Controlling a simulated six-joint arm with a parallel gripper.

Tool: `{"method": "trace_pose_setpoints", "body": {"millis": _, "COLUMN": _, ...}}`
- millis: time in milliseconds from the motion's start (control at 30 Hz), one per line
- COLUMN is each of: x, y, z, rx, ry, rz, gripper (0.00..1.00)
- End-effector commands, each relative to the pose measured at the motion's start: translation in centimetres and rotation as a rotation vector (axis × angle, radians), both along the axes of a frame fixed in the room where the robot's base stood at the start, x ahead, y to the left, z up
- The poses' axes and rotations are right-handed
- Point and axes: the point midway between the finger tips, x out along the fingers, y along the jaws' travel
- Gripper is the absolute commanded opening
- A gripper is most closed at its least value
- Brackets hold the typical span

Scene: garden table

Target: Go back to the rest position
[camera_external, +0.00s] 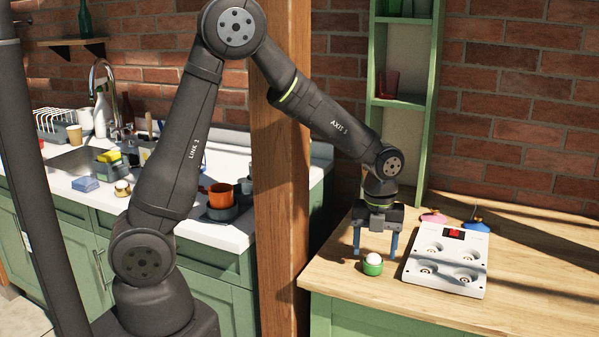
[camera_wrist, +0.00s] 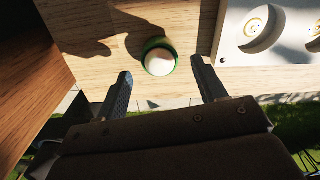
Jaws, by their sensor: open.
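My gripper (camera_external: 376,243) is open and points down over the wooden worktop, near its left front edge. A small green cup with a white ball-like top (camera_external: 372,264) stands on the worktop just below and in front of the fingers. In the wrist view this green cup (camera_wrist: 160,58) lies beyond the fingertips, roughly between their lines, and nothing is held between the fingers (camera_wrist: 160,80). My arm reaches across from the left, bent at the elbow.
A white tray with several round recesses (camera_external: 447,262) lies right of the gripper; a pink object (camera_external: 434,217) and a blue one (camera_external: 476,224) are behind it. A wooden post (camera_external: 282,200) and green shelf (camera_external: 421,140) stand close to my arm. The worktop's right side is clear.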

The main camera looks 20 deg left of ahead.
Motion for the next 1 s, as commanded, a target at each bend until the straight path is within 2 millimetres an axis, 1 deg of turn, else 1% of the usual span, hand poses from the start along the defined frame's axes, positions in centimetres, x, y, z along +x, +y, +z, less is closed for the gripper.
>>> {"method": "trace_pose_setpoints", "body": {"millis": 133, "x": 0.0, "y": 0.0, "z": -1.5, "rx": 0.003, "ry": 0.003, "rz": 0.0, "gripper": 0.64}}
{"method": "trace_pose_setpoints", "body": {"millis": 267, "x": -0.1, "y": 0.1, "z": -3.8, "rx": 0.003, "ry": 0.004, "rz": 0.0, "gripper": 0.64}}
{"method": "trace_pose_setpoints", "body": {"millis": 400, "x": 0.1, "y": -0.1, "z": -0.8, "rx": -0.004, "ry": -0.004, "rz": 0.0, "gripper": 0.64}}
{"method": "trace_pose_setpoints", "body": {"millis": 867, "x": 0.0, "y": 0.0, "z": 8.4, "rx": -0.004, "ry": -0.003, "rz": 0.0, "gripper": 0.64}}
{"method": "trace_pose_setpoints", "body": {"millis": 900, "x": 0.0, "y": 0.0, "z": 8.2, "rx": 0.002, "ry": 0.001, "rz": 0.0, "gripper": 0.64}}
{"method": "trace_pose_setpoints", "body": {"millis": 1000, "x": -0.1, "y": 0.1, "z": 5.7, "rx": 0.004, "ry": 0.004, "rz": 0.0, "gripper": 0.64}}
